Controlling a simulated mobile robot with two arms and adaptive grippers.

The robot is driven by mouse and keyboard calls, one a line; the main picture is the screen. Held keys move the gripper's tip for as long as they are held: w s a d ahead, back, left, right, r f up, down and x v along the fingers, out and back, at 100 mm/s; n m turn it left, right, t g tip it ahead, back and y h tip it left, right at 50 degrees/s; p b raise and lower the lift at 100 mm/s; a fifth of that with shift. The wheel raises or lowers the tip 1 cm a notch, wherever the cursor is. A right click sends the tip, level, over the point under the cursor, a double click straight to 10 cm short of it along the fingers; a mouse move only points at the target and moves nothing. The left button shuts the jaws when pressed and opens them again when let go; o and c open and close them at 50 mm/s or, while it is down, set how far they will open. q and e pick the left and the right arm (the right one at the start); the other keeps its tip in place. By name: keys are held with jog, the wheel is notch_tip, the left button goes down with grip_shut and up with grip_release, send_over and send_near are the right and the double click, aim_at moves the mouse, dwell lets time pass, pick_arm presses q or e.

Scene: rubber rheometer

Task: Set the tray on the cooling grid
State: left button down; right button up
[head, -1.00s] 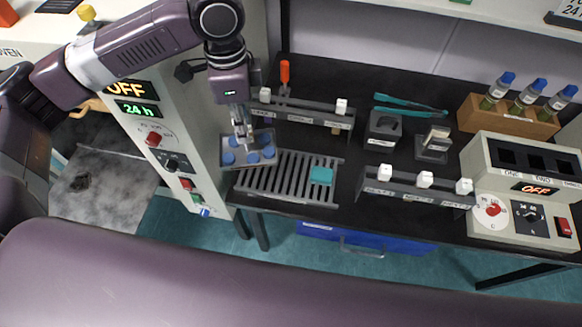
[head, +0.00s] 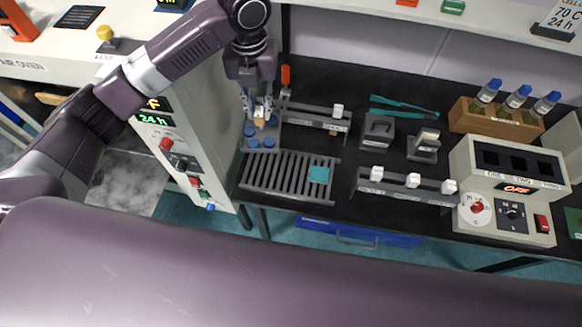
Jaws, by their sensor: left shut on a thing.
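The tray (head: 247,151) is small and grey and carries several round blue pieces. My left gripper (head: 259,116) is shut on it from above, and its fingers cover the tray's back part. The cooling grid (head: 270,172) is a grey slatted rack on the black bench. The tray appears just behind the left part of the grid; I cannot tell its height. A teal block (head: 319,174) sits on the grid's right end. My right gripper is not in view.
The white oven cabinet (head: 205,125) rises at left. Another knobbed rack (head: 408,186) lies right of the grid.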

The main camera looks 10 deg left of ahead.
pick_arm(q)
jog(key=shift+m, duration=0.7)
jog(key=shift+f, duration=0.25)
notch_tip(320, 180, down, 19)
jog(key=shift+f+b, duration=0.2)
jog(key=shift+b, duration=0.6)
jog(key=shift+w+f, duration=0.1)
jog(key=shift+f, duration=0.05)
jog(key=c, duration=1.8)
grip_release()
jog(key=shift+f, duration=0.1)
